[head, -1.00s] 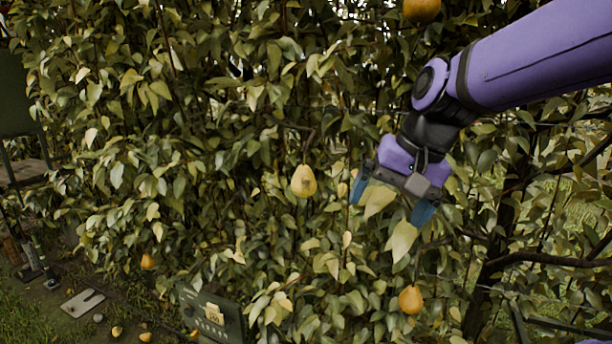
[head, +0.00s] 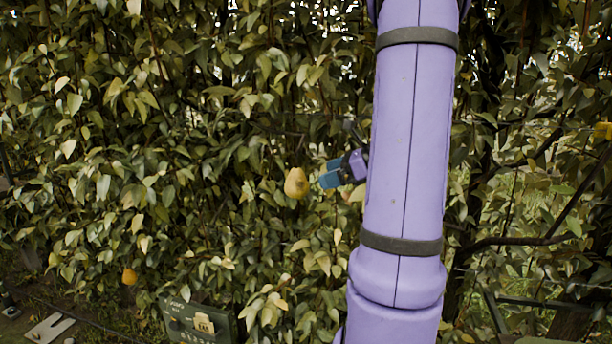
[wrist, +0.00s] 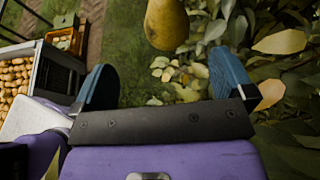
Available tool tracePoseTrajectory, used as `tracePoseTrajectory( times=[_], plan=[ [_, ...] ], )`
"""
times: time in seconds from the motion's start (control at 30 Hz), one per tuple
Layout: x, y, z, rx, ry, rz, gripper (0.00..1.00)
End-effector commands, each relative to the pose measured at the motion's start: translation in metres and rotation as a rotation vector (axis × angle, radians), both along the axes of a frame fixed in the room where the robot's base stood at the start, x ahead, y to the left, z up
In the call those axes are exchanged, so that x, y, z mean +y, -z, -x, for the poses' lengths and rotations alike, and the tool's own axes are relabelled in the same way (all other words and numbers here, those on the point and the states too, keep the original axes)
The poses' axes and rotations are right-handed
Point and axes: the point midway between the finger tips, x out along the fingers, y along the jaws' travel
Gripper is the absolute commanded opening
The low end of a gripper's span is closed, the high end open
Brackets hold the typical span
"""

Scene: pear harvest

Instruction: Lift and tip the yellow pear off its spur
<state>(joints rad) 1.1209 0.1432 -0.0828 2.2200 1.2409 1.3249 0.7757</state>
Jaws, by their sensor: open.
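The yellow pear (head: 297,183) hangs in the leaves near the middle of the head view. My gripper (head: 329,176) is just to its right with blue fingertips pointing at it, and a small gap shows between them. In the wrist view the pear (wrist: 167,22) hangs beyond the fingertips, between their lines, its top cut off by the frame edge. My gripper (wrist: 165,85) is open and empty there, one blue finger on each side. The pear's stem and spur are not clear in either view.
Dense leafy branches fill the head view; leaves (wrist: 285,40) crowd the right finger in the wrist view. A crate of pears (wrist: 65,40) and a bin of several pears (wrist: 18,75) stand at left. A dark green box (head: 200,320) sits low. Another pear (head: 129,276) hangs lower left.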

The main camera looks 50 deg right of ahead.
Motion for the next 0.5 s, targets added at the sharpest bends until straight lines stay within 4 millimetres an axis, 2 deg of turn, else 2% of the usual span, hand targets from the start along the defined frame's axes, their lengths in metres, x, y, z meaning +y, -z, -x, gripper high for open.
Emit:
tracePoseTrajectory(
  times=[0.1, 0.23, 0.5],
  plan=[
    [-0.013, 0.003, 0.004, -0.009, 0.045, -0.035, 1.00],
    [-0.011, 0.005, -0.002, -0.011, 0.048, -0.040, 1.00],
    [0.004, 0.021, -0.037, -0.009, 0.044, -0.039, 1.00]
  ],
)
